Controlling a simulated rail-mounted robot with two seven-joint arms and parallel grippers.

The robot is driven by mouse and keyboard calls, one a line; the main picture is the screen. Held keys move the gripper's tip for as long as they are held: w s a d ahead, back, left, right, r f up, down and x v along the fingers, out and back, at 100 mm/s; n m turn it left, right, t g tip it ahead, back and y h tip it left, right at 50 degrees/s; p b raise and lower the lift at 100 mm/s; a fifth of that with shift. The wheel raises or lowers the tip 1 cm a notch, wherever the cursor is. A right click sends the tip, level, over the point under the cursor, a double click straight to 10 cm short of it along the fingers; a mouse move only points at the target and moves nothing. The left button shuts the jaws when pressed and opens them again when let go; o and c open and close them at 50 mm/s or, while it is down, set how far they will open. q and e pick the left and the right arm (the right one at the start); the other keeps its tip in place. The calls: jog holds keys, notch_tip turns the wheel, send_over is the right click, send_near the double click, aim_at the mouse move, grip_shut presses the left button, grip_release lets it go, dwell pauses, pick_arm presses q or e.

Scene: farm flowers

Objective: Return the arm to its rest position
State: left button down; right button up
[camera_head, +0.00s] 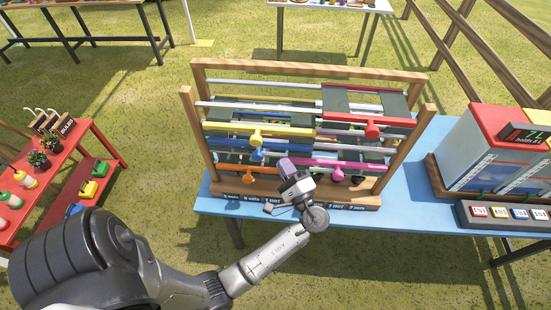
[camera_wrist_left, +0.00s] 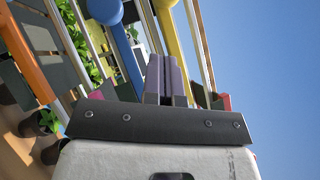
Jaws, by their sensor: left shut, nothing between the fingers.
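My left arm comes in from the lower left in the head view. Its gripper (camera_head: 288,170) is in front of the lower middle of a wooden rack (camera_head: 300,72) with coloured bars. In the left wrist view the gripper's fingers (camera_wrist_left: 167,78) are together and empty, with the rack's bars behind them. A blue knob (camera_wrist_left: 104,10) and a yellow bar (camera_wrist_left: 190,40) show close by there. Whether the gripper touches the rack cannot be told. My right gripper is not in view.
The rack stands on a blue table (camera_head: 420,205). A red-roofed box (camera_head: 480,150) with a display and a row of numbered tiles (camera_head: 505,214) are at the right. A red shelf (camera_head: 85,185) with plants and bottles stands at the left. Grass lies open between shelf and table.

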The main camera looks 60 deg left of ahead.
pick_arm(q)
jog(key=b+v, duration=0.1)
jog(key=v, duration=0.6)
jog(key=shift+s, duration=0.2)
jog(key=shift+f, duration=0.1)
